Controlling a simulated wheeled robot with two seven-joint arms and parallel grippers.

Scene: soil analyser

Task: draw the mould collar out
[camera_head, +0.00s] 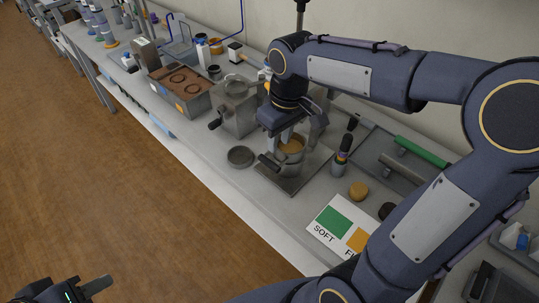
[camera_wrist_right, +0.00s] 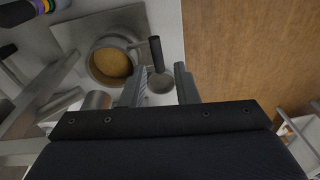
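The mould collar (camera_head: 291,157) is a grey metal ring around tan soil, standing on a square metal plate (camera_head: 312,179). Its dark side handle (camera_head: 268,162) points towards the table's front edge. In the right wrist view the collar (camera_wrist_right: 93,72) is left of the fingers, and the handle (camera_wrist_right: 156,52) shows beyond the gap between them. My right gripper (camera_head: 300,137) is just above the collar, pointing down. The wrist view shows its fingers (camera_wrist_right: 160,76) apart with nothing held. My left gripper (camera_head: 90,289) is at the bottom left over the floor, partly cut off.
A round metal dish (camera_head: 240,156) sits left of the plate. A grey metal device (camera_head: 236,108) with a crank and a soil box (camera_head: 181,92) stand further left.

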